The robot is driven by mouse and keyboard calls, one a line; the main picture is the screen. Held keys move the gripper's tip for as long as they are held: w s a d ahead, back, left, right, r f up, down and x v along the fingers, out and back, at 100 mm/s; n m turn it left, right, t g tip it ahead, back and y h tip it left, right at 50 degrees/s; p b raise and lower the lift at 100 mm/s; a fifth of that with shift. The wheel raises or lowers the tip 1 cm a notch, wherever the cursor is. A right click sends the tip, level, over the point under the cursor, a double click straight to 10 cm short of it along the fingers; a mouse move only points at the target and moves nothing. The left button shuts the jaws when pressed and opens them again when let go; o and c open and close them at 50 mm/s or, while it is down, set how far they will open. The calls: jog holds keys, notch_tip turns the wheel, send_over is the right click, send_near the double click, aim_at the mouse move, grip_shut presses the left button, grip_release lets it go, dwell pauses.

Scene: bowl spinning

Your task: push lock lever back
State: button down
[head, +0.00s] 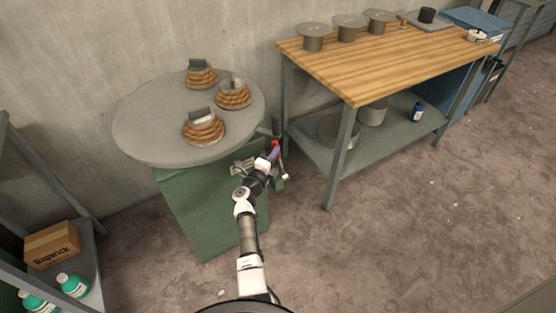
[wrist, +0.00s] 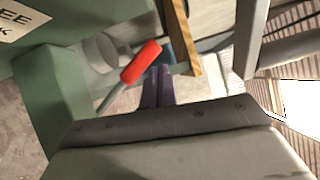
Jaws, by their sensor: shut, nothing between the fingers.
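The lock lever (wrist: 141,62) has a red grip on a thin grey rod. In the wrist view it slants up to the right, with its upper end just left of my fingertips. Its red grip also shows in the head view (head: 277,146) at the right side of the green machine. My gripper (wrist: 164,70) has purple fingers, closed together and empty. In the head view my gripper (head: 273,153) is right beside the red grip. I cannot tell whether they touch.
The green machine (head: 200,210) carries a round grey table (head: 145,125) with several stacked ring-shaped pieces on it. A wooden-topped workbench (head: 390,65) stands close on the right. A shelf with a cardboard box (head: 52,245) is at the lower left. The floor at right is clear.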

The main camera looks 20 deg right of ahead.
jog(key=shift+w+a+f, duration=0.1)
jog(key=shift+w, duration=0.3)
jog(key=shift+w+r, duration=0.15)
jog(key=shift+r, duration=0.1)
